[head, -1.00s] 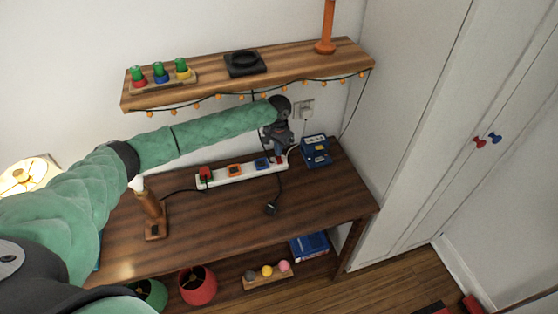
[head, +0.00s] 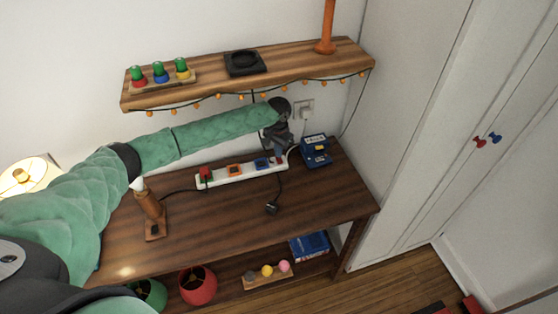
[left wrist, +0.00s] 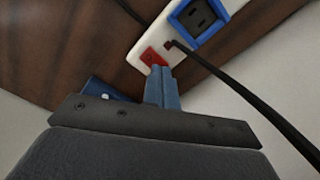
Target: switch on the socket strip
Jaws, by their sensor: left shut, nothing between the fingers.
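The white socket strip (head: 219,178) lies on the wooden table, with red, orange and blue sockets in a row. Its red switch (left wrist: 150,58) is at the right end, and it shows close up in the left wrist view beside the blue-framed socket (left wrist: 198,18). My left gripper (left wrist: 161,73) is shut and empty. Its blue-grey fingertips are at the edge of the red switch; I cannot tell whether they touch it. In the head view the gripper (head: 279,157) points down at that end and partly hides it. My right gripper is out of view.
A blue box (head: 316,151) stands just right of the strip. A loose black plug (head: 271,208) lies in front on the table (head: 220,225). A wooden lamp-like stand (head: 152,213) is at the left. A shelf with string lights (head: 205,84) hangs above.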

